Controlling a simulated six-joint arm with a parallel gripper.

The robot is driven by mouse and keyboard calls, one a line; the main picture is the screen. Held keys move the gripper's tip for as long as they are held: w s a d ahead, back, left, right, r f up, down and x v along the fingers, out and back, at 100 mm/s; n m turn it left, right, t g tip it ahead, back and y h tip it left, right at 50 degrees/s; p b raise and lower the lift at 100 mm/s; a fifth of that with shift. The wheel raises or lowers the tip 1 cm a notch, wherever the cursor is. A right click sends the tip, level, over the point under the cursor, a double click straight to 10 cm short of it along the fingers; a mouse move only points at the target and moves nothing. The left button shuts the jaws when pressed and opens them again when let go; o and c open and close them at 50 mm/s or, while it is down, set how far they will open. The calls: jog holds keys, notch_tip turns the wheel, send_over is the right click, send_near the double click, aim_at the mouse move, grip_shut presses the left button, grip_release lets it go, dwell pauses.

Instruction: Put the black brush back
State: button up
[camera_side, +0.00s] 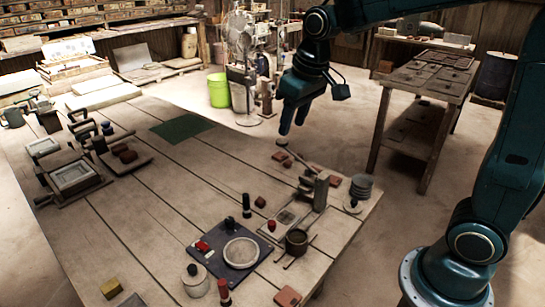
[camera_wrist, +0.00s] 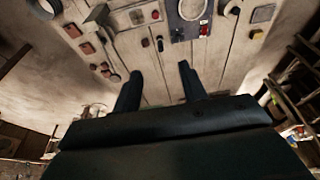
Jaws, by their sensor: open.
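A small upright black piece (camera_side: 247,205), which looks like the black brush, stands at the far edge of the dark mat (camera_side: 220,238). It also shows in the wrist view (camera_wrist: 160,44), ahead of the gap between my fingers. I cannot make out bristles. My gripper (camera_side: 291,122) is open and empty, high above the far right part of the table. Its two fingers also show in the wrist view (camera_wrist: 160,71), apart with nothing between them. The black piece is well away from them, lower and nearer the side camera.
A pale round dish (camera_side: 241,252) and a red piece (camera_side: 202,246) lie on the mat. A lidded jar (camera_side: 195,280) is in front. The table's middle is mostly clear.

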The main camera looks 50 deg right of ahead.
jog(key=s+t, duration=0.2)
jog(key=s, duration=1.8)
jog(key=shift+a+r+t, duration=0.3)
jog(key=shift+a+r, duration=0.15)
